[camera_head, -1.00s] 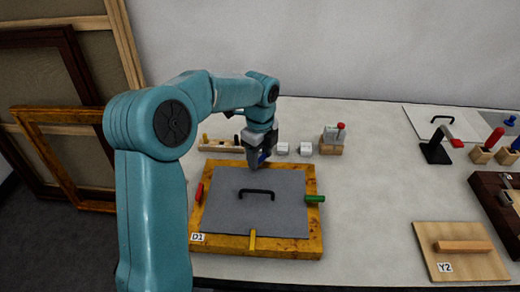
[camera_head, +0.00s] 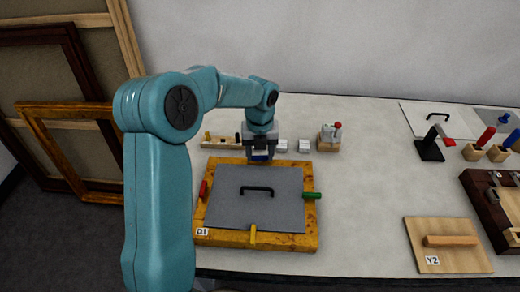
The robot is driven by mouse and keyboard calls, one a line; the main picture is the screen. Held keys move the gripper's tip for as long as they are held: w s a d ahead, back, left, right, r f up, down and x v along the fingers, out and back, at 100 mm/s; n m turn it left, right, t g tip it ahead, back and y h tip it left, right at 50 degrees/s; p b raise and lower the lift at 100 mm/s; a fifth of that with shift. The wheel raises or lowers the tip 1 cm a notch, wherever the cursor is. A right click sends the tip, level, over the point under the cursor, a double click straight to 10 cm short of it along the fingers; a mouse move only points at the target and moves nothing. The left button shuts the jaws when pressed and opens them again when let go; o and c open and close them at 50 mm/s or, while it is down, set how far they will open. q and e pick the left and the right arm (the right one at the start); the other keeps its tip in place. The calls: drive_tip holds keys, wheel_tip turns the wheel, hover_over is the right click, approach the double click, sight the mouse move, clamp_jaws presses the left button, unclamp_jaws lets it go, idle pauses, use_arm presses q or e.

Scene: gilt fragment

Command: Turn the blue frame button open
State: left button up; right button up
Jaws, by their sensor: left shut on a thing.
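The gilt frame D1 (camera_head: 311,238) lies on the table with a grey backing board (camera_head: 255,213) inside it and a black handle (camera_head: 257,189) on the board. A red button (camera_head: 203,190) is on its left side, a green one (camera_head: 312,195) on its right and a yellow one (camera_head: 253,234) at its near side. My left gripper (camera_head: 260,157) is at the middle of the frame's far side, shut on the blue button (camera_head: 261,154). The gripper hides most of that button, so its exact angle is unclear. My right gripper is not in view.
Behind the frame stand a wooden rack (camera_head: 222,143), small white blocks (camera_head: 304,146) and a wooden holder with a red-topped tool (camera_head: 329,140). A wooden board Y2 (camera_head: 448,258) lies at right. Large frames (camera_head: 70,70) lean at left.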

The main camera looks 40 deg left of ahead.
sight(260, 157)
use_arm(q)
drive_tip(key=shift+r+m, duration=0.15)
drive_tip(key=shift+m, duration=0.35)
drive_tip(key=shift+w, duration=0.1)
drive_tip(key=o, duration=1)
drive_tip(key=shift+o, duration=0.2)
wheel_tip(260, 157, up, 16)
drive_tip(key=shift+p, duration=0.35)
